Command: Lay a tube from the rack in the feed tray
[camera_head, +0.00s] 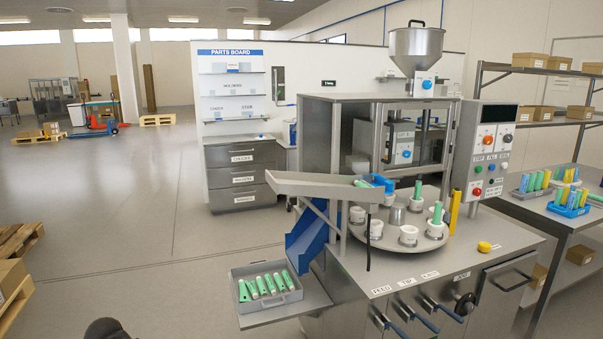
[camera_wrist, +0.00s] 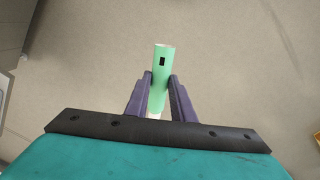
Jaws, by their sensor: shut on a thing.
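My gripper (camera_wrist: 160,80) is shut on a green tube (camera_wrist: 161,62) in the wrist view. The tube stands out between the two dark fingers, with a small black mark near its far end; its lower end is partly hidden. Bare floor lies behind it. A sloped grey trough, which looks like the feed tray (camera_head: 310,187), runs along the machine's front left in the head view. A green tube (camera_head: 361,184) shows at its right end. Racks of tubes, one grey (camera_head: 533,193) and one blue (camera_head: 569,210), stand on the right-hand table. The gripper does not clearly show in the head view.
A blue chute (camera_head: 306,240) drops toward a grey tray (camera_head: 292,301) with several green tubes. A round turntable (camera_head: 388,237) carries white holders, some with green tubes. A yellow post (camera_head: 455,212) and control panel (camera_head: 487,150) stand right. Open floor (camera_head: 130,220) lies left.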

